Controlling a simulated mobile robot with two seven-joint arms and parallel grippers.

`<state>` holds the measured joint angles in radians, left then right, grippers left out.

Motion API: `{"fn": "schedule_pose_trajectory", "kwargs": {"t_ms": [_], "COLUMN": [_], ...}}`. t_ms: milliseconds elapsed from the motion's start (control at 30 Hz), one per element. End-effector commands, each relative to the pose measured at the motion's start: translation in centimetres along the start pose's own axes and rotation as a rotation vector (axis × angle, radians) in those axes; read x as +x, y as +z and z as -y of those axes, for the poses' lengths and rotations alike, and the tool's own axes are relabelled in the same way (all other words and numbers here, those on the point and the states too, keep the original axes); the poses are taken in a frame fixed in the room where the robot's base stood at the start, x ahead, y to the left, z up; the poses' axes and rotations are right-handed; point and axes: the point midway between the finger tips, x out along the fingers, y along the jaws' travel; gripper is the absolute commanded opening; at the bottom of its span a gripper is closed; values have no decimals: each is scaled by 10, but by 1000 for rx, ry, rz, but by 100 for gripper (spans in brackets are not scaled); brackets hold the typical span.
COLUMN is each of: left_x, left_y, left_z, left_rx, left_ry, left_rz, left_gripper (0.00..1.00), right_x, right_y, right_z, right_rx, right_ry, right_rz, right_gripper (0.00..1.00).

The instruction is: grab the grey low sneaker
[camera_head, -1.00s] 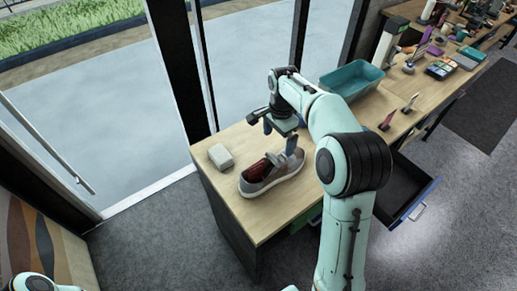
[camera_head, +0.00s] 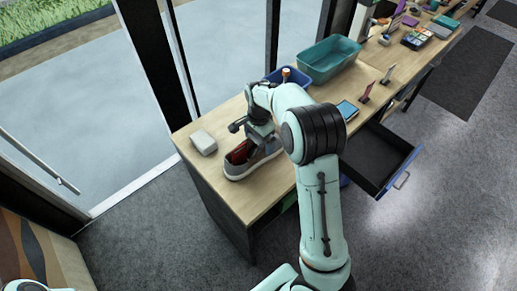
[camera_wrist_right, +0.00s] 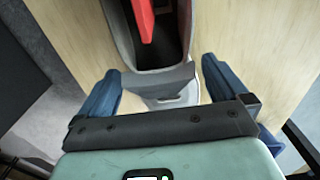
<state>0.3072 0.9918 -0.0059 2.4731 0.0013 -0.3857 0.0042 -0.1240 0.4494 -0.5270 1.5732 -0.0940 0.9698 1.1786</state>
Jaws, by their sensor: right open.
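The grey low sneaker (camera_head: 236,172) lies on the wooden workbench (camera_head: 187,128) near its left end, with something red inside its opening. My right gripper (camera_head: 258,140) is low over the sneaker's right end and hides part of it. In the right wrist view, the sneaker's grey rim (camera_wrist_right: 122,38) surrounds a dark opening with the red piece (camera_wrist_right: 142,18) in it. The right gripper's blue fingers (camera_wrist_right: 160,72) are open, one to each side of the shoe's near end, with gaps beside it. Only a piece of my left arm shows at the lower left; its gripper is out of view.
A pale block (camera_head: 203,142) lies just left of the sneaker. A blue bin (camera_head: 273,76) and a teal bin (camera_head: 330,60) stand farther back on the bench. An open drawer (camera_head: 404,168) juts out on the right. Small tools lie along the bench.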

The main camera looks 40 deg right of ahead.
Motion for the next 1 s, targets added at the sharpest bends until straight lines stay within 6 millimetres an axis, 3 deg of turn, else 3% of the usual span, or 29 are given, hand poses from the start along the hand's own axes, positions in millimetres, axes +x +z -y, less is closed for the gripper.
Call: {"fn": "schedule_pose_trajectory", "kwargs": {"t_ms": [133, 400, 600, 1000], "left_x": [1, 1, 1, 0], "left_y": [1, 1, 1, 0], "left_z": [0, 0, 0, 0], "left_rx": [0, 0, 0, 0], "left_ry": [0, 0, 0, 0], "left_rz": [1, 1, 1, 0], "left_gripper": [43, 43, 43, 43], "right_x": [17, 20, 19, 10], "right_y": [0, 0, 0, 0], "right_z": [0, 0, 0, 2], "right_rx": [1, 1, 1, 0], "right_ry": [0, -2, -2, -6], "right_rz": [1, 1, 0, -1], "right_gripper": [100, 100, 40, 39]}}
